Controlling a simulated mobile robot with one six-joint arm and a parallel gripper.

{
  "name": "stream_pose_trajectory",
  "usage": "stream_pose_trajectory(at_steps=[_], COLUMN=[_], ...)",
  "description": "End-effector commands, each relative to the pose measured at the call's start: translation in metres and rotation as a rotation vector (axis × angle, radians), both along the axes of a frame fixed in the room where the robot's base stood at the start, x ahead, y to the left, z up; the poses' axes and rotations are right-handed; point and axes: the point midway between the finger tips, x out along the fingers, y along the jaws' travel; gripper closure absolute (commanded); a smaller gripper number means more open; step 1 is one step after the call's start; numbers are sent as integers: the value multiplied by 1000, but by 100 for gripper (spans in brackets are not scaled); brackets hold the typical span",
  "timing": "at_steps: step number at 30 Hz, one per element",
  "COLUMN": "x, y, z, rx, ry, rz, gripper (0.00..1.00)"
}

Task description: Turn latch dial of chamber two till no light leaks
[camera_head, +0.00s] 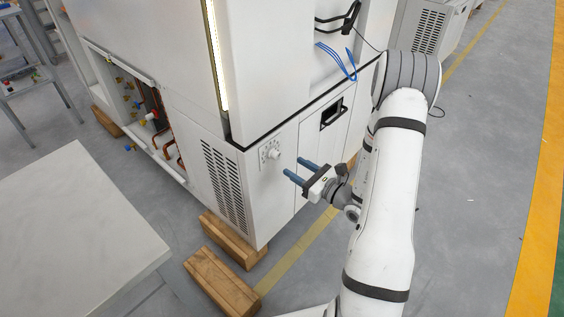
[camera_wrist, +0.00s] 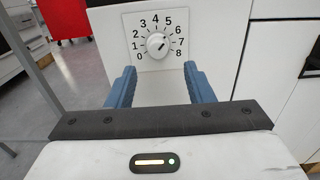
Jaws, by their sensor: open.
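The latch dial (camera_head: 270,152) is a small round knob on a pale plate, on the white chamber's lower front near its corner. In the wrist view the dial (camera_wrist: 157,45) has numbers 0 to 8 around it; its mark seems to point up and right, near 5, but it is small. A bright yellowish strip of light (camera_head: 215,60) shows along the chamber's upper vertical edge. My gripper (camera_head: 294,167) is open and empty, its blue fingers pointing at the dial from a short distance. In the wrist view the fingers (camera_wrist: 160,70) sit either side below the dial, apart from it.
Wooden blocks (camera_head: 222,280) lie on the floor below the chamber's corner. A pale table (camera_head: 75,225) stands at lower left. An open side bay with pipes (camera_head: 155,125) is left of the vent. Blue cables (camera_head: 338,60) hang at the upper right. Floor right of my arm is clear.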

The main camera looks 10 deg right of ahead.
Motion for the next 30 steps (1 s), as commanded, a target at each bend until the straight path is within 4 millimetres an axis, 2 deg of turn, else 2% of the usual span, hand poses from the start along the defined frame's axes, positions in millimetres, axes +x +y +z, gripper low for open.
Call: stream_pose_trajectory(at_steps=[9,13,24,30], x=[40,51,55,55], y=[31,39,41,41], z=[1,1,2,1], rx=[-3,-2,-2,-2], ry=[-3,-2,-1,-1], rz=[7,6,4,4], gripper=[52,52,53,70])
